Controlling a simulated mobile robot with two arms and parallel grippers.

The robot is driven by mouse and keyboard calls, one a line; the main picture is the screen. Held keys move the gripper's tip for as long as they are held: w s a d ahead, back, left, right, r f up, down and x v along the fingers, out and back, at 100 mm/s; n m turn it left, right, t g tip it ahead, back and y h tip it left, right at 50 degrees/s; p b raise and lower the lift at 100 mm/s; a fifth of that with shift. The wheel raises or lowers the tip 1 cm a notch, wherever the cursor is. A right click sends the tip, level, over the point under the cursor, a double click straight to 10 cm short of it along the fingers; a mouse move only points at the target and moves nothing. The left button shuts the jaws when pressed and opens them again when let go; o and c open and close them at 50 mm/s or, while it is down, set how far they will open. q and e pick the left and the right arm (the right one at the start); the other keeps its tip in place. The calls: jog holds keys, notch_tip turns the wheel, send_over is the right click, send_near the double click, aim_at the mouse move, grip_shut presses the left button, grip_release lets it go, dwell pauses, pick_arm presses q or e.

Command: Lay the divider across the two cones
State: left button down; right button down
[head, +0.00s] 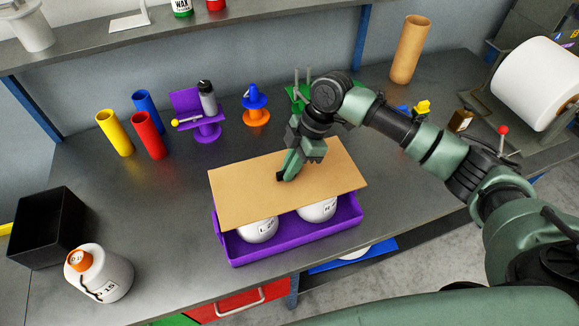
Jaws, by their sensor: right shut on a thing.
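The divider is a flat tan board (240,200) that lies over two white cones in a purple tray (290,247). The left cone (257,232) and the right cone (318,211) show only their lower front parts below the board's front edge. The board looks roughly level; whether it touches both cone tops is hidden. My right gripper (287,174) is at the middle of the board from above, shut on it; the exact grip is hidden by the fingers. My left gripper is not in view.
Yellow, red and blue tubes (148,135), a purple stand (207,132) and a blue-orange piece (256,105) stand behind. A tan tube (410,50) stands back right.

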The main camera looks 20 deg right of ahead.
jog(key=shift+f, duration=0.45)
jog(key=c, duration=1.4)
grip_release()
jog(key=b+v, duration=0.2)
jog(key=v, duration=0.5)
jog(key=shift+d+r+b, duration=0.15)
jog(key=shift+r+b, duration=0.15)
jog(key=shift+r, duration=0.15)
jog(key=shift+f, duration=0.1)
